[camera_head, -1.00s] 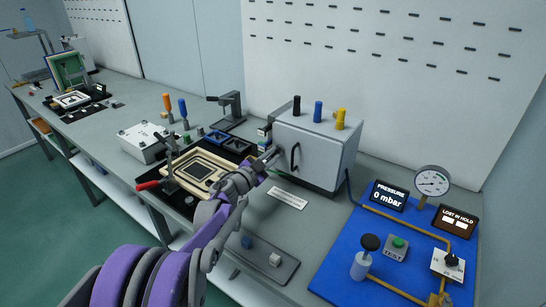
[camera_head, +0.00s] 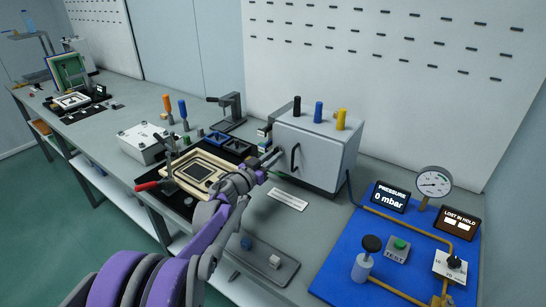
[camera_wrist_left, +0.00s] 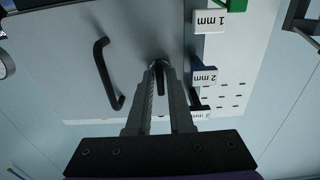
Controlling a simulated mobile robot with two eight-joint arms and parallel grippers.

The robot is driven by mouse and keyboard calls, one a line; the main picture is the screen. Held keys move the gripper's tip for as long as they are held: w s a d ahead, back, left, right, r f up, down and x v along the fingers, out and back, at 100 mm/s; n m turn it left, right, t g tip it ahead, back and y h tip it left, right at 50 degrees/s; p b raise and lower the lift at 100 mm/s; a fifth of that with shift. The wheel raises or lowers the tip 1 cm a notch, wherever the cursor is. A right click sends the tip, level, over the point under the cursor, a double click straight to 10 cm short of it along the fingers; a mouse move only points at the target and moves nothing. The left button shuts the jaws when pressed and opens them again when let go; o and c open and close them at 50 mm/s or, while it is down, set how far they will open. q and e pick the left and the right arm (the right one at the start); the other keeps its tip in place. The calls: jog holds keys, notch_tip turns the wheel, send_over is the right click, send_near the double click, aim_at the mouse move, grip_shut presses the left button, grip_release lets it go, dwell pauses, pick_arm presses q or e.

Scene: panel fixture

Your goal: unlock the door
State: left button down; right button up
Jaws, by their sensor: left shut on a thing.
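A grey box-shaped cabinet stands on the bench, with its closed front door (camera_head: 318,166) bearing a curved black handle (camera_head: 295,158). The door (camera_wrist_left: 75,55) and handle (camera_wrist_left: 107,75) also show in the left wrist view. My left gripper (camera_head: 266,158) reaches the door's left edge, beside the handle. In the left wrist view the gripper (camera_wrist_left: 159,72) is shut on a small dark lock piece (camera_wrist_left: 159,64) at the door face; its shape is mostly hidden between the fingers. My right gripper is not in view.
Black, blue and yellow handled tools (camera_head: 318,112) stand on the cabinet top. Labelled gauges (camera_wrist_left: 204,75) sit beside the door. A blue pressure panel (camera_head: 335,270) lies to the right, a clamp fixture (camera_head: 195,172) to the left. A grey tray (camera_head: 262,262) lies in front.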

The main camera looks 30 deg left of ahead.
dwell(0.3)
pick_arm(q)
jog(key=c, duration=0.9)
grip_release()
jog(key=shift+c, duration=0.2)
jog(key=s, duration=1)
jog(key=shift+s+a+p, duration=0.3)
jog(key=shift+s+a, duration=0.1)
jog(key=shift+a, duration=0.05)
